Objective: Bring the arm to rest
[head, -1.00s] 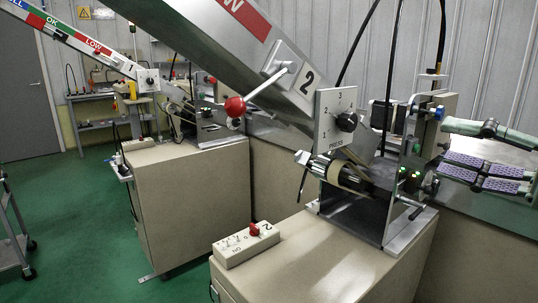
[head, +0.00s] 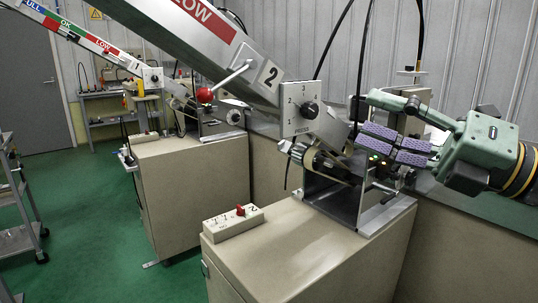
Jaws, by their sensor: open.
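My gripper (head: 384,137), green with purple ribbed finger pads, is at the right of the head view. It points left, its fingers apart and nothing seen between them. It appears in front of or above the right side of machine 2, near the metal bracket and its small green lights (head: 375,160). I cannot tell how far apart they are or whether they touch. The green gripper body (head: 485,145) and a dark, yellow-banded arm part trail off the right edge. The rest of my arm is out of view.
A similar machine stands behind. Green floor (head: 90,240) is open at left, beside a cart.

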